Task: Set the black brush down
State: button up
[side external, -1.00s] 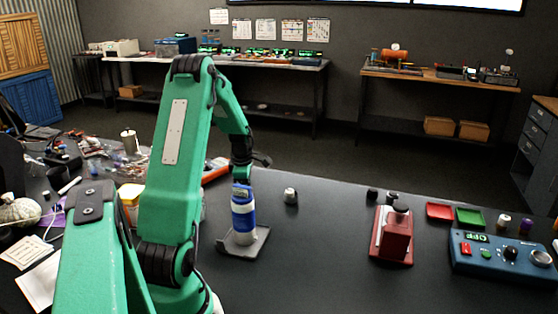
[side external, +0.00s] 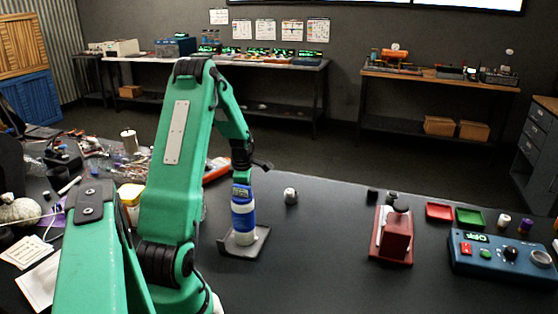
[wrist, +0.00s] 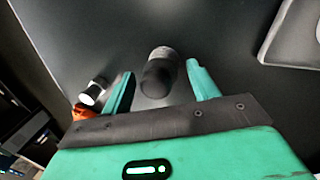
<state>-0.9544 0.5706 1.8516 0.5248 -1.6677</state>
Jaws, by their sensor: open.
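In the wrist view a dark, rounded cylindrical thing, which looks like the black brush (wrist: 160,70), is just beyond and between my fingertips. My gripper (wrist: 160,82) has its two green fingers spread apart, with a gap visible on each side of the dark thing. I cannot tell whether it touches the surface below. My fingertips and the brush cannot be made out there.
A white-and-dark small cylinder (wrist: 92,92) is left of my fingers in the wrist view. A red press-like block (side external: 393,240), red tray (side external: 439,211), green tray (side external: 470,217) and blue control box (side external: 503,257) stand at right. Clutter lies at left. The table's middle is largely clear.

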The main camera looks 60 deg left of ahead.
notch_tip(320, 180, up, 12)
jog(key=s+d, duration=0.1)
jog(key=d, duration=0.1)
jog(key=shift+s, duration=0.2)
dwell(0.5)
dwell(0.4)
